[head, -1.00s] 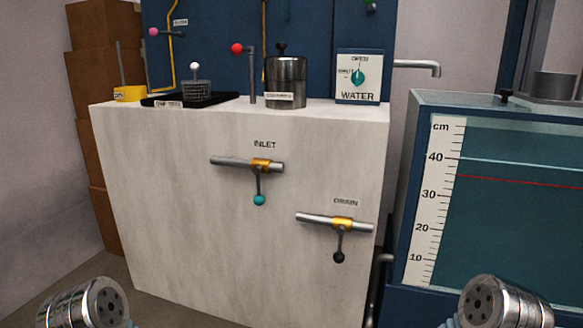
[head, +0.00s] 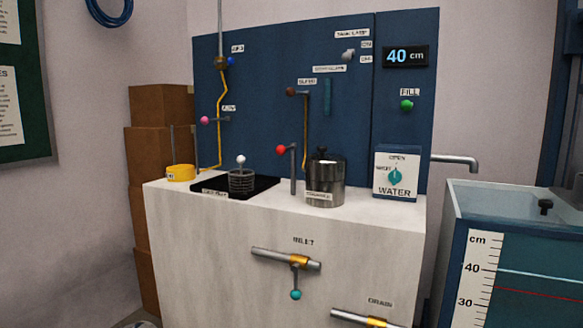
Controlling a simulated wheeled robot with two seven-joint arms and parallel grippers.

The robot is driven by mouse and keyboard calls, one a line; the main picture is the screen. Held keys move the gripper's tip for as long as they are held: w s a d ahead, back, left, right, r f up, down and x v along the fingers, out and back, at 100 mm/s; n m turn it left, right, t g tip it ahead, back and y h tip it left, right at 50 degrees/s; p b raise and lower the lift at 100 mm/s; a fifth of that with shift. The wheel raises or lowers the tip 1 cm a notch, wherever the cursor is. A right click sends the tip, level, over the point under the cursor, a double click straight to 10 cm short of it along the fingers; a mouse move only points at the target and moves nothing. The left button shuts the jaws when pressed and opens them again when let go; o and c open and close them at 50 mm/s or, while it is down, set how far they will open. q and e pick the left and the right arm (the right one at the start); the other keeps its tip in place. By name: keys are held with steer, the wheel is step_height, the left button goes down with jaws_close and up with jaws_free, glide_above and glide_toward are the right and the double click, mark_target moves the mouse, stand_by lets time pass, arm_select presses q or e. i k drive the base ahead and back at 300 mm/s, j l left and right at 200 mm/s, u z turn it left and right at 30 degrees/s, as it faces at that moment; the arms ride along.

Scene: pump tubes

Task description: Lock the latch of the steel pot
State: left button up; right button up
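The steel pot (head: 325,182) stands upright on the white counter, right of its middle, with a dark knob on its lid and a label low on its front. Just left of it a grey upright post (head: 293,170) carries a short arm ending in a red ball (head: 281,150). The red ball points left, away from the pot. No separate latch can be made out on the pot at this size. Neither of my grippers is in view.
On the white counter (head: 220,250) are a black tray (head: 262,184) with a dark ribbed weight (head: 241,182), a yellow ring (head: 181,172) and the WATER dial box (head: 396,174). A blue panel (head: 260,100) stands behind. A water tank (head: 520,255) is at right.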

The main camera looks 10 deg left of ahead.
mark_target(281, 151)
steer(key=j+z, duration=0.2)
steer(key=z, duration=0.2)
steer(key=j+z, duration=0.2)
steer(key=z, duration=0.15)
steer(key=j+z, duration=0.25)
steer(key=z, duration=0.15)
steer(key=j+z, duration=0.1)
steer(key=j, duration=0.3)
steer(key=k+j+z, duration=0.1)
steer(key=j, duration=0.25)
steer(key=k+j+z, duration=0.1)
steer(key=j, duration=0.3)
steer(key=k+j+z, duration=0.1)
steer(key=j, duration=0.25)
steer(key=k+j+z, duration=0.1)
steer(key=j, duration=0.3)
steer(key=k+j+z, duration=0.1)
steer(key=j, duration=0.25)
steer(key=k+j, duration=0.15)
steer(key=j, duration=0.15)
steer(key=k+j, duration=0.1)
steer(key=j, duration=0.15)
steer(key=k+j, duration=0.15)
steer(key=j, duration=0.15)
